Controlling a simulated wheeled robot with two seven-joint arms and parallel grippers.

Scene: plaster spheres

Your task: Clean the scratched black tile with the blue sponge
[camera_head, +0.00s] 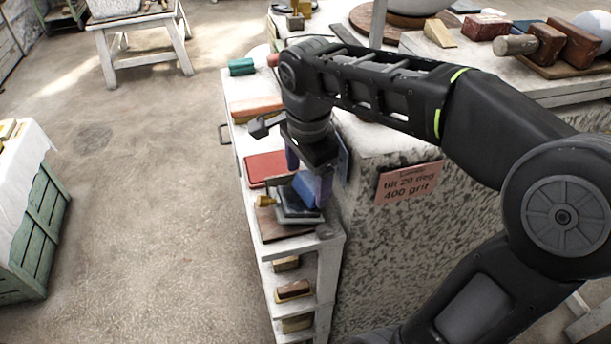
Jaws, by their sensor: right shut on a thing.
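My right gripper (308,186) reaches down over the narrow white shelf, its fingers on either side of the blue sponge (303,188). It is shut on the sponge. Right below the sponge lies a dark slab, which looks like the black tile (292,214), near the shelf's front end. The sponge seems to be on or just above the tile; I cannot tell if they touch. The fingers and sponge hide part of the tile, and scratches are too small to make out. My left gripper is not in view.
A speckled stone block (385,255) with a pink note (408,183) stands close on the right. Open floor (150,220) lies left.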

